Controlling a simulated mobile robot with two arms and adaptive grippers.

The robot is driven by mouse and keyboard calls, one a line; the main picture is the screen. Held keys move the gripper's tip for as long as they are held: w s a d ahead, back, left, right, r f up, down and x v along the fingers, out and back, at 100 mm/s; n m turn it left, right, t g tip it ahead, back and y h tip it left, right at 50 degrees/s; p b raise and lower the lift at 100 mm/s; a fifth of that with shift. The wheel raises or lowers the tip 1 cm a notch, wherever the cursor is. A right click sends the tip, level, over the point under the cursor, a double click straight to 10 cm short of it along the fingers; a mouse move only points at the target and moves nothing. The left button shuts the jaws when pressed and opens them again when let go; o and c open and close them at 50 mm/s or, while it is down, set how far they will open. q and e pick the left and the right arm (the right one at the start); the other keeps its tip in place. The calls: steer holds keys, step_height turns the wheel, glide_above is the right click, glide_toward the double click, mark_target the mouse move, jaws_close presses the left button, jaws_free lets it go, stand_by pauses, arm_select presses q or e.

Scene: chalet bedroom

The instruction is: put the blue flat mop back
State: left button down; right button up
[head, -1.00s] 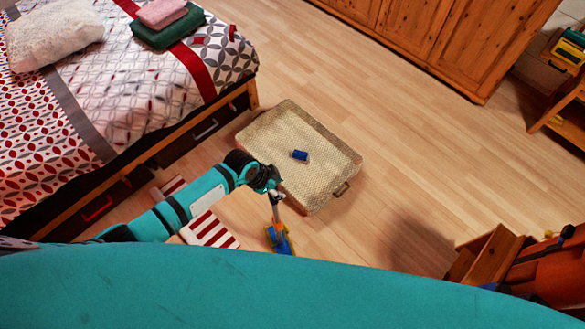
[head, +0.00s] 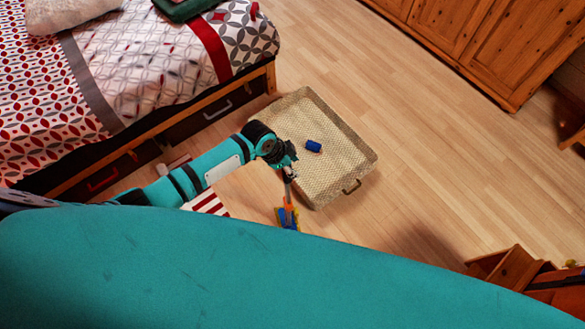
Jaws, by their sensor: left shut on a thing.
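My left gripper (head: 289,173) is in the middle of the head view, beside the near left side of a woven tray. It is shut on the upright handle of what looks like the blue flat mop (head: 288,216). The handle is grey above and orange below. The mop's head shows blue and yellow, low down at the floor, partly cut off by my teal body. I cannot tell whether the head touches the floor. My right gripper is not in view.
The shallow woven tray (head: 345,160) lies on the floor with a small blue can-like thing (head: 313,146) in it. A red-and-white striped cloth (head: 211,203) lies by the bed (head: 150,75). A wooden cabinet (head: 470,45) stands far right. Wooden furniture (head: 510,266) is at lower right. Floor between is clear.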

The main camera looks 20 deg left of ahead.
arm_select(q)
steer(key=shift+f, duration=0.4)
steer(key=shift+s+f+b, duration=0.25)
steer(key=shift+f+b, duration=0.3)
steer(key=shift+f, duration=0.15)
steer(key=c, duration=1.1)
jaws_free()
steer(key=shift+s+f, duration=0.1)
steer(key=shift+f, duration=0.05)
steer(key=shift+c, duration=0.2)
steer(key=shift+o, duration=1.4)
steer(key=shift+w, duration=0.2)
steer(key=shift+r, duration=0.25)
steer(key=v, duration=1.3)
steer(key=shift+w+p, duration=0.2)
steer(key=shift+p, duration=0.1)
steer(key=shift+d+r, duration=0.1)
steer(key=shift+d, duration=0.1)
